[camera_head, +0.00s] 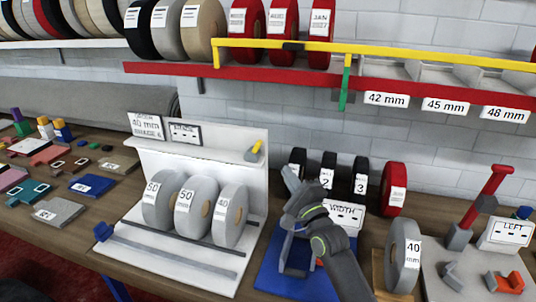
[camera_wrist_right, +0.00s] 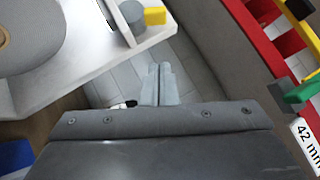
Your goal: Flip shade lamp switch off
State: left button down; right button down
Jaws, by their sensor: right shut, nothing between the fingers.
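The shade stand (camera_head: 200,160) is a white panel with a base at the back of the bench, with order and shade labels on top. At its upper right corner is a small switch with a yellow lever (camera_head: 257,147) on a grey mount (camera_head: 250,156). In the right wrist view the yellow lever (camera_wrist_right: 155,16) and its grey round mount (camera_wrist_right: 132,14) show at the top. My right gripper (camera_head: 290,179) is right of and below the switch, apart from it. Its fingers (camera_wrist_right: 160,84) are shut with nothing between them. My left gripper is not in view.
Grey rolls (camera_head: 184,208) stand on the stand's base. Black rolls and a red roll (camera_head: 393,189) stand behind my right arm, and a grey 40 mm roll (camera_head: 404,255) is at its right. A red shelf edge with a yellow rail (camera_head: 400,52) runs above.

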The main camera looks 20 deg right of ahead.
aim_at(261, 145)
jog(key=w+a+r, duration=0.1)
jog(key=w, duration=0.1)
jog(key=w+r+p, duration=0.1)
jog(key=w, duration=0.1)
jog(key=w+a, duration=0.1)
jog(key=w, duration=0.1)
jog(key=shift+a+r, duration=0.35)
jog(key=shift+r, duration=0.05)
jog(key=shift+w+a+r+p, duration=0.15)
jog(key=shift+w+a+p, duration=0.15)
jog(key=shift+a, duration=0.25)
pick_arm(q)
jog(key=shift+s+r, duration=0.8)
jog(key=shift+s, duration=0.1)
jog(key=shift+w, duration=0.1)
pick_arm(e)
jog(key=shift+d, duration=0.1)
jog(key=shift+w, duration=0.1)
